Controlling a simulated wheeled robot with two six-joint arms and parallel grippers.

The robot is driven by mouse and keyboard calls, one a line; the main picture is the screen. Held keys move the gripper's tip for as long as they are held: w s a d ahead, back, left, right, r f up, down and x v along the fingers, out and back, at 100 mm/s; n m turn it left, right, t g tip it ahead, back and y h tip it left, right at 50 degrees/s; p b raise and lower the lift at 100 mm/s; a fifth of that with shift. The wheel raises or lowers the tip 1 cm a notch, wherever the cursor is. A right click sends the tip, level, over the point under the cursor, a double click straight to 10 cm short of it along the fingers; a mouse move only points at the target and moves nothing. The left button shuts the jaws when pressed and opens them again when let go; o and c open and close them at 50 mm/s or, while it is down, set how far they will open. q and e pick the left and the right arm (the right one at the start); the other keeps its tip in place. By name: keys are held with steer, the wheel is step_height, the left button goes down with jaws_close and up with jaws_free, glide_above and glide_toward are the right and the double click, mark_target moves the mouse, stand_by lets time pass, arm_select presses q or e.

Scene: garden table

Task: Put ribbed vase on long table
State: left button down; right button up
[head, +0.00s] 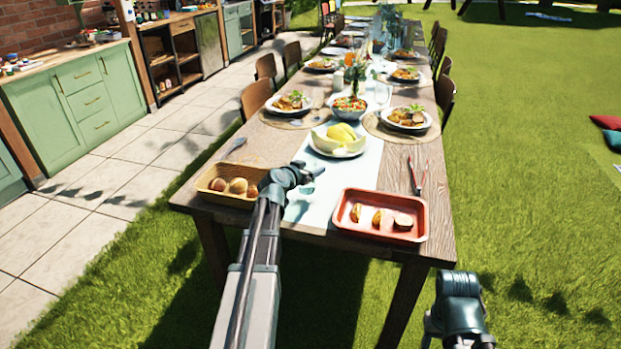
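The long table (265,150) is wooden, with a pale runner, and stretches away from me across the grass. I cannot single out a ribbed vase for certain. A vase with greenery (356,72) stands mid-table among the plates, and more greenery (388,18) stands at the far end; any ribbing is too small to tell. My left gripper (312,173) is over the near end of the table, between the bread basket and the red tray; its fingers are too small to read. My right gripper (460,310) is low, off the table's near right corner; its fingers cannot be made out.
A bread basket (217,197), a red tray (346,222) with food pieces, tongs (416,178) and a plate of melon (338,152) occupy the near end. Several set plates and chairs line the table. Bare runner shows near my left gripper. Green cabinets (85,98) stand at left.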

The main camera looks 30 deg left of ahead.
arm_select(q)
step_height(320, 180, down, 4)
steer(key=b, duration=0.3)
steer(key=shift+r, duration=0.35)
jaws_free()
